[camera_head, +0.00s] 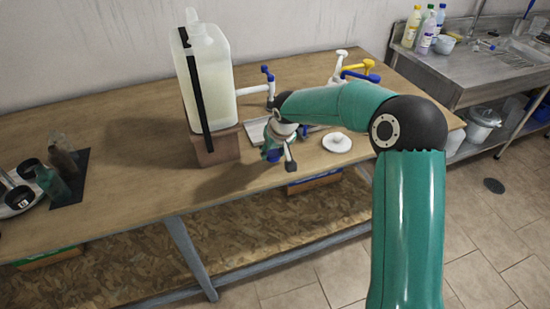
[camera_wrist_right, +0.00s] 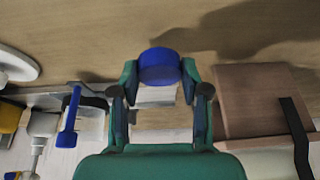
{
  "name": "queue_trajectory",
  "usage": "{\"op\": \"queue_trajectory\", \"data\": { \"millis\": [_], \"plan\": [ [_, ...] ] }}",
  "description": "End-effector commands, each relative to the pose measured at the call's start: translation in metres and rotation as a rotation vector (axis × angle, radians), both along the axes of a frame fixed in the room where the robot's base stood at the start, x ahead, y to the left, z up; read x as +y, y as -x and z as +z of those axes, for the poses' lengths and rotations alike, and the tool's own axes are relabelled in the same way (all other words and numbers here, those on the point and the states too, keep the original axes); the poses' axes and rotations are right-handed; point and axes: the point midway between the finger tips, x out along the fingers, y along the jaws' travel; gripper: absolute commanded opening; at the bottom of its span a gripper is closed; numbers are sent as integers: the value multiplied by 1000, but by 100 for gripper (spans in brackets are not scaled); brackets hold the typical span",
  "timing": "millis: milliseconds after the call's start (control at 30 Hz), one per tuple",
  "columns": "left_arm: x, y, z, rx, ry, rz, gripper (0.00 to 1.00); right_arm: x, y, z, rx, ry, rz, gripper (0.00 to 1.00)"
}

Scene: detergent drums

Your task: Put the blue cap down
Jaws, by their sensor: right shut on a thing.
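The blue cap (camera_wrist_right: 160,66) sits between the fingertips of my right gripper (camera_wrist_right: 159,76) in the right wrist view; the fingers are shut on it. Only a small blue part of the cap (camera_head: 273,157) shows there. I cannot tell whether the cap touches the table. My left gripper is in neither view.
A large translucent drum (camera_head: 210,75) with a black strap stands on a wooden block (camera_head: 217,148). Pumps with blue (camera_head: 267,74) and yellow (camera_head: 357,66) heads stand behind my right arm. A white disc (camera_head: 337,142) lies right of my gripper.

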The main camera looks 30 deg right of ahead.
Motion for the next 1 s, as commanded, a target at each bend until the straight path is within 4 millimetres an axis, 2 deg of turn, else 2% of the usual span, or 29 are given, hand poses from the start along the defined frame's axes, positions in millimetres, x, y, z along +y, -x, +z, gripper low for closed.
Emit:
{"op": "queue_trajectory", "data": {
  "millis": [100, 200, 567, 600, 733, 1000],
  "plan": [
    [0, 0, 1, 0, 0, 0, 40, 0, 1, -20, 6, -1, 0, 34],
    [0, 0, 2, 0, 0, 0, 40, 0, 1, -30, 5, 0, 2, 34],
    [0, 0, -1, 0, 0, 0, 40, 1, 0, -34, 2, 0, 1, 34],
    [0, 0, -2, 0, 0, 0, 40, 1, 0, -34, 2, 0, 1, 47],
    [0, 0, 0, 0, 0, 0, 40, 1, 0, -33, 2, 0, 2, 69],
    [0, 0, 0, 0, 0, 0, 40, 1, 0, -33, 2, 0, 2, 70]
  ]
}}
